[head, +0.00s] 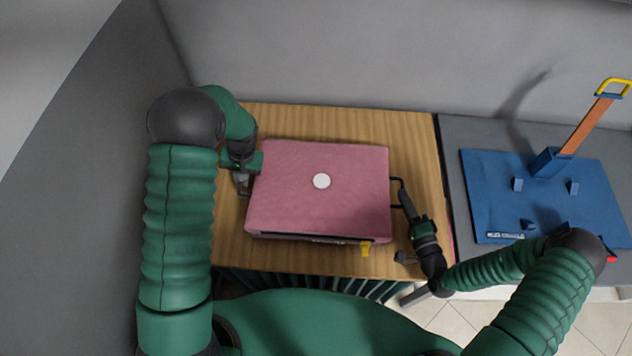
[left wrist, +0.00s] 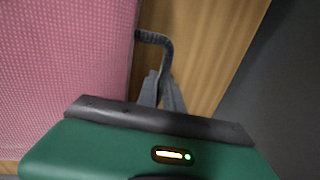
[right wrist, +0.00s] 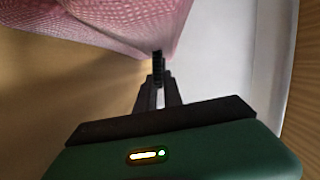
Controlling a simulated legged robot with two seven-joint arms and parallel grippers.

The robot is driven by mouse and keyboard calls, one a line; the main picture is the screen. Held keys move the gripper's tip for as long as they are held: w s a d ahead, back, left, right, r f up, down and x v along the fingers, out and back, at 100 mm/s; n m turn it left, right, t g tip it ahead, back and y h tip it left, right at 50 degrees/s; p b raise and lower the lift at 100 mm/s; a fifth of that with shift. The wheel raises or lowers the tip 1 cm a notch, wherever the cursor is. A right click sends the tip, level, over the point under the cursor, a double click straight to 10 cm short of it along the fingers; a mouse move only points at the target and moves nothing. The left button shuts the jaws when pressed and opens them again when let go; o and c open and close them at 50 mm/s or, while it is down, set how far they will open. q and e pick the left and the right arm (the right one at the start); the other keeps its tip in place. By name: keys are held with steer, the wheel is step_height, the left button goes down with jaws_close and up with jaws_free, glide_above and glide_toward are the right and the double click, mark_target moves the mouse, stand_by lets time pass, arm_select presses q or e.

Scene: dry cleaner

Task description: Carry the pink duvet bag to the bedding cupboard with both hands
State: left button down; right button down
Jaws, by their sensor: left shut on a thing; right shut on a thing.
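The pink duvet bag (head: 290,205), a flat box shape with a white round spot on top and a yellow tag at the front, is over the wooden tabletop. I cannot tell whether it touches the wood. My left gripper (head: 243,186) is shut on the dark handle at its left side; the handle (left wrist: 158,40) shows in the left wrist view beside the pink fabric (left wrist: 65,75). My right gripper (head: 405,200) is shut on the right handle (head: 397,181). In the right wrist view the fingers (right wrist: 158,85) close on a dark strap below the bag (right wrist: 125,22). No bedding cupboard is recognisable.
The wooden tabletop (head: 418,150) has bare strips around the bag. To its right, a grey surface (head: 455,135) carries a blue board (head: 495,195) with an upright orange post and yellow handle. Grey walls stand behind and left. Pale floor tiles (head: 455,325) show at front right.

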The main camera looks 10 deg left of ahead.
arm_select(q)
steer(key=c, duration=1.6)
jaws_free()
steer(key=shift+d+f, duration=0.15)
steer(key=shift+d, duration=0.3)
arm_select(e)
steer(key=c, duration=1.6)
jaws_free()
steer(key=shift+s+a+f, duration=0.1)
steer(key=shift+a, duration=0.2)
arm_select(q)
steer(key=shift+o, duration=0.6)
arm_select(e)
steer(key=shift+o, duration=0.6)
steer(key=shift+d, duration=0.35)
steer(key=shift+d, duration=0.15)
steer(key=v, duration=1.2)
steer(key=shift+f, duration=0.1)
arm_select(q)
step_height(320, 180, up, 12)
steer(key=d, duration=0.2)
steer(key=shift+w+d, duration=0.15)
steer(key=shift+d, duration=0.05)
steer(key=shift+f, duration=0.15)
